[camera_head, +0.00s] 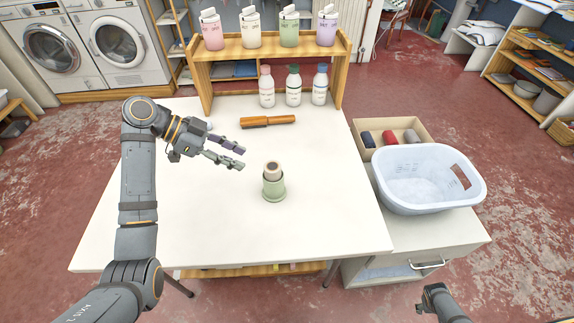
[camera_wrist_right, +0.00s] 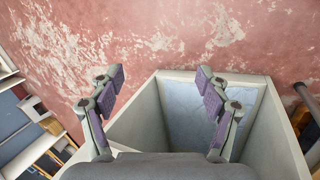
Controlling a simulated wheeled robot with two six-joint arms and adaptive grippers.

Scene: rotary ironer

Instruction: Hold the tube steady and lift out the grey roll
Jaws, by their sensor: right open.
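A pale green tube (camera_head: 274,188) stands upright on the white table. A beige-grey roll (camera_head: 272,168) with a dark opening at its top sticks up out of it. My left gripper (camera_head: 243,158) is open and empty, to the left of the tube and a little farther back, its fingers pointing right towards the space behind it. My right gripper shows in the right wrist view (camera_wrist_right: 160,85), open with nothing between its fingers. In the head view only part of the right arm shows at the bottom right, well away from the tube.
An open box (camera_head: 426,130) with a dark, a red and a grey roll lies right of the table (camera_head: 330,235), behind a white basin (camera_head: 420,206) on a cabinet. The table around the tube is clear.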

